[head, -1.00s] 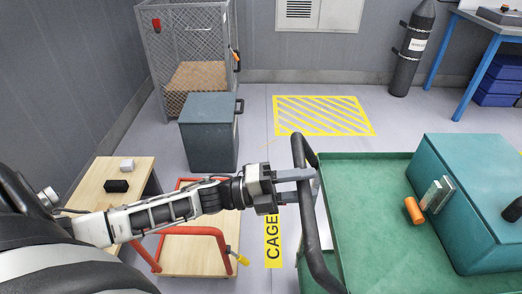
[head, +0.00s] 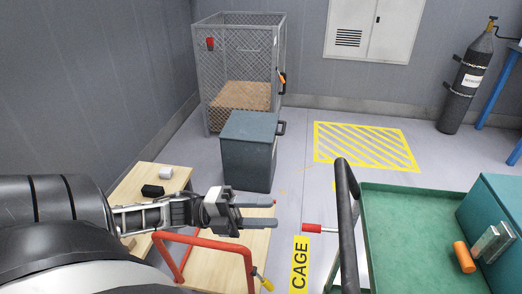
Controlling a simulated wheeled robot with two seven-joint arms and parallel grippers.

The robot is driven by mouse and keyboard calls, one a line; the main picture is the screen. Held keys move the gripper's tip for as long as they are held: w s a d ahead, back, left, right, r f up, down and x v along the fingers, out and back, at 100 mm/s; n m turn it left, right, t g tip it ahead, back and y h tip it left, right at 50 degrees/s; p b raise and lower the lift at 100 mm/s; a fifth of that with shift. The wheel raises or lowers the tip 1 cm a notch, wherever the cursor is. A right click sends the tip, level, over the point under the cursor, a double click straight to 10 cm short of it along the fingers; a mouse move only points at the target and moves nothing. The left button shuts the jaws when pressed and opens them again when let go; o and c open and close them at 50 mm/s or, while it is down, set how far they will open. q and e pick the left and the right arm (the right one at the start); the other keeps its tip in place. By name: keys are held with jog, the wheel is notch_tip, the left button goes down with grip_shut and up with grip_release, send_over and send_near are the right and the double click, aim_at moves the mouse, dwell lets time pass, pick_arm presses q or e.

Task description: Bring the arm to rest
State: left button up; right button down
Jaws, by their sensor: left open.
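My left arm comes in from the left, and my left gripper (head: 275,212) is open with nothing between its two grey fingers. It hangs above the wooden deck of the red-railed trolley (head: 207,240), pointing right. Its fingertips are apart from the black handle (head: 347,215) of the green cart. My right gripper is not in view.
A wooden table (head: 140,183) with a black block (head: 152,191) and a white block (head: 165,172) stands left. A dark grey bin (head: 249,155) and mesh cage (head: 245,65) stand behind. A red-ended piece (head: 312,228) is beside the green cart (head: 400,200). Striped floor (head: 365,145) is clear.

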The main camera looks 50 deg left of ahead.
pick_arm(q)
jog(key=shift+f, duration=0.1)
dwell(0.5)
jog(key=s+d+f+n+y, duration=0.1)
jog(key=d+f+n+y, duration=0.5)
jog(key=n, duration=0.7)
jog(key=s+d+f+n+g+y, duration=0.1)
jog(key=s+d+f+n+y, duration=0.1)
jog(key=d+f+n+y, duration=0.5)
jog(key=d+n, duration=0.3)
jog(key=n, duration=0.3)
jog(key=shift+s+d+f+n, duration=0.15)
jog(key=shift+d+f+n, duration=0.05)
jog(key=shift+n, duration=0.1)
dwell(1.2)
